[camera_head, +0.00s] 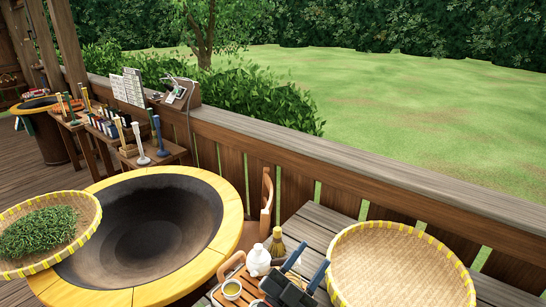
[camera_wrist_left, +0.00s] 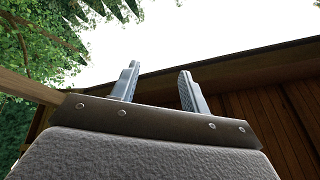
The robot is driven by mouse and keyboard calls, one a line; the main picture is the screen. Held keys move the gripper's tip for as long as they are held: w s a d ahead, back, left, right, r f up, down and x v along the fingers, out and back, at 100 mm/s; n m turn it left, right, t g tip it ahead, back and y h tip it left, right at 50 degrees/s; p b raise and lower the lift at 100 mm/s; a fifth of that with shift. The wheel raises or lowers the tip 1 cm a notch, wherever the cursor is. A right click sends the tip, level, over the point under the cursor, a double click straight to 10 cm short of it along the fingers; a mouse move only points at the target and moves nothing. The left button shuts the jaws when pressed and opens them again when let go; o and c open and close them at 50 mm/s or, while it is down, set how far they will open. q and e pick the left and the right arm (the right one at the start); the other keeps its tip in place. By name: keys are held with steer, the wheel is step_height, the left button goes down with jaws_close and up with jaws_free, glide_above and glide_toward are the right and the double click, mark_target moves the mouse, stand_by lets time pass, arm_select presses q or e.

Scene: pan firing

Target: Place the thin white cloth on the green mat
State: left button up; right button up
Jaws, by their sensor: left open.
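My left gripper (camera_head: 314,254) is at the bottom of the head view, left of the empty woven basket. In the left wrist view the gripper (camera_wrist_left: 159,70) is also open and empty, facing bright sky and a wooden structure. I cannot make out a thin white cloth or a green mat in either view. My right gripper is not in view.
A large dark pan (camera_head: 145,228) has a yellow rim. A basket of green leaves (camera_head: 88,205) overlaps its left side. The empty basket (camera_head: 398,270) lies right, before a wooden railing (camera_head: 350,160).

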arm_select(q)
steer(key=w+a+f+n+g+y, duration=0.2)
steer(key=a+f+n+y, duration=1)
steer(key=a+f, duration=0.45)
steer(key=s+a+f+g+y, duration=0.2)
steer(key=s+a+f+g, duration=0.45)
steer(key=s, duration=0.35)
steer(key=s+a+f+g+y, duration=0.1)
steer(key=s+a+f+g, duration=0.45)
steer(key=s+f, duration=0.35)
step_height(320, 180, down, 30)
steer(key=d+b, duration=0.1)
steer(key=b, duration=0.3)
steer(key=s+f+b, duration=0.1)
steer(key=s+f, duration=0.2)
steer(key=f, duration=0.9)
steer(key=s+f+g+b, duration=0.1)
steer(key=s+f, duration=0.3)
steer(key=f, duration=0.8)
steer(key=shift+d+f+n+b, duration=0.2)
steer(key=shift+n+b, duration=0.1)
steer(key=shift+b, duration=0.2)
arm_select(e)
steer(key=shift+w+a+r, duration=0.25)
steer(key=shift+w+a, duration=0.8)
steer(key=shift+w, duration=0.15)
arm_select(q)
steer(key=shift+s, duration=0.1)
